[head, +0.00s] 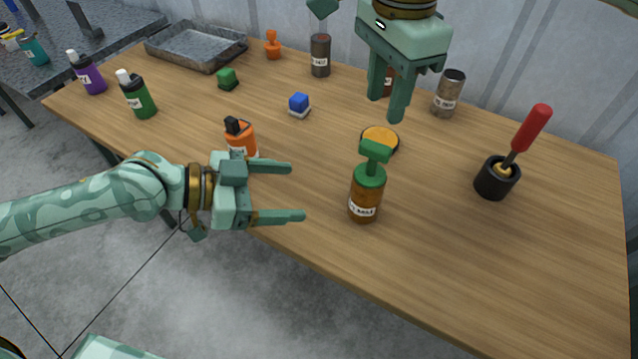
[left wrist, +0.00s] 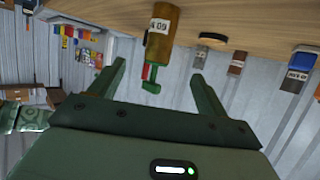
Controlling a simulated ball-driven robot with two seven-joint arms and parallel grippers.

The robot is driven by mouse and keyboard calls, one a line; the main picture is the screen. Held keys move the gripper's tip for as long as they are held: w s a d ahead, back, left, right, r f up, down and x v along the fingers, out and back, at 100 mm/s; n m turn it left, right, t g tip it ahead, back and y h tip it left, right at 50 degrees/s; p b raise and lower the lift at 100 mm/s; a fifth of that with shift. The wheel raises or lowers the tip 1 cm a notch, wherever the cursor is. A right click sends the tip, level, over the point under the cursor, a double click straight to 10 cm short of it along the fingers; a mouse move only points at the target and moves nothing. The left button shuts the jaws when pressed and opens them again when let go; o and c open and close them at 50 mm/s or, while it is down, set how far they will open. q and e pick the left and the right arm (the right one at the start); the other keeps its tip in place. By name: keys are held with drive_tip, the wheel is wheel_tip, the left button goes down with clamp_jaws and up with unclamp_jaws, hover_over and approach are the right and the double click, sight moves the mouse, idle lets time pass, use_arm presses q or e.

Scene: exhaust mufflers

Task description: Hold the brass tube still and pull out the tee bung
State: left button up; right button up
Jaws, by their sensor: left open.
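The brass tube (head: 365,200), brown with a white label, stands upright near the table's front edge. The green tee bung (head: 373,160) sits in its top. In the left wrist view the tube (left wrist: 163,34) and the bung (left wrist: 151,86) appear upside down, between and beyond the fingers. My left gripper (head: 297,192) is open and empty, left of the tube, with its fingertips pointing at it across a gap. My right gripper (head: 388,108) is open and empty, above and behind the tube. Neither gripper touches the tube or bung.
An orange-topped round piece (head: 380,139) lies just behind the tube. An orange bottle (head: 240,138) stands behind my left gripper. A black holder with a red-handled tool (head: 495,180) stands at right. Grey (head: 449,95) and dark (head: 320,56) cylinders stand behind. The front right table is clear.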

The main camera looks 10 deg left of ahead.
sight(352, 191)
use_arm(q)
drive_tip(key=x, duration=1.6)
drive_tip(key=shift+w+d, duration=0.1)
drive_tip(key=shift+w, duration=0.1)
drive_tip(key=c, duration=1.1)
